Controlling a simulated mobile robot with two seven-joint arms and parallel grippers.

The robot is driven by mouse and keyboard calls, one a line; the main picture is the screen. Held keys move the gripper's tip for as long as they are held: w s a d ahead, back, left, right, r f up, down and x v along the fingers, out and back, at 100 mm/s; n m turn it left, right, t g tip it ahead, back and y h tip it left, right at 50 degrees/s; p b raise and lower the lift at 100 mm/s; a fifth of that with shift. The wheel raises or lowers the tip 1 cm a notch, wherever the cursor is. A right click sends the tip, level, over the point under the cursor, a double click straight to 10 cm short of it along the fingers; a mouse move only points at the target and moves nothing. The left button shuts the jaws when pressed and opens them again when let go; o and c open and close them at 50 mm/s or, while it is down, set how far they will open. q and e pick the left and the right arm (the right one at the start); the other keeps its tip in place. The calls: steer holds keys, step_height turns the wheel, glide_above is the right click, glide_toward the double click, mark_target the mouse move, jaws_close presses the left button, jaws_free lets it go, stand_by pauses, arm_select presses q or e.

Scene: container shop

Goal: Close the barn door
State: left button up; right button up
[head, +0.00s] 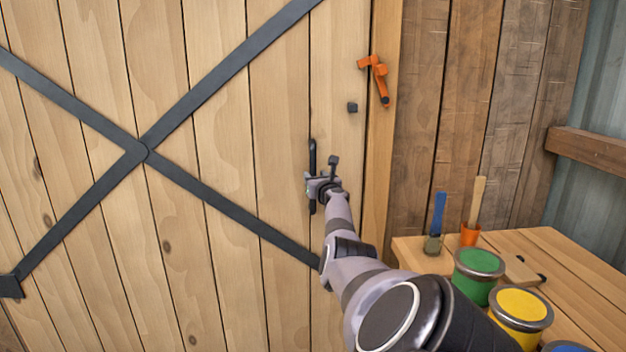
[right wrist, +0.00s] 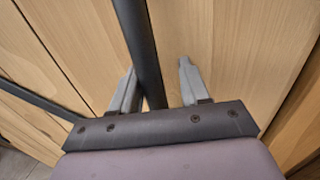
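The barn door (head: 225,130) is light wooden planks with dark metal cross braces and fills the left and middle of the head view. Its right edge lies along the wooden post (head: 383,150), with a thin dark line between them. A dark vertical handle (head: 312,157) is on the door near that edge. My right gripper (head: 311,184) is at the handle. In the right wrist view the dark handle bar (right wrist: 143,50) passes between the two grey fingers (right wrist: 158,85), which stand apart. The bar is nearer the left finger. My left gripper is out of view.
An orange latch (head: 377,80) hangs tilted on the post, and a small dark block (head: 352,107) is on the door beside it. At lower right a wooden bench (head: 570,262) holds a green can (head: 476,275), a yellow can (head: 520,308) and brushes, close to my right arm.

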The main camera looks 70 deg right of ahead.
mark_target(315, 166)
steer(key=shift+w+a+f, duration=0.1)
steer(key=shift+w, duration=0.05)
steer(key=shift+r, duration=2.05)
step_height(315, 166, up, 16)
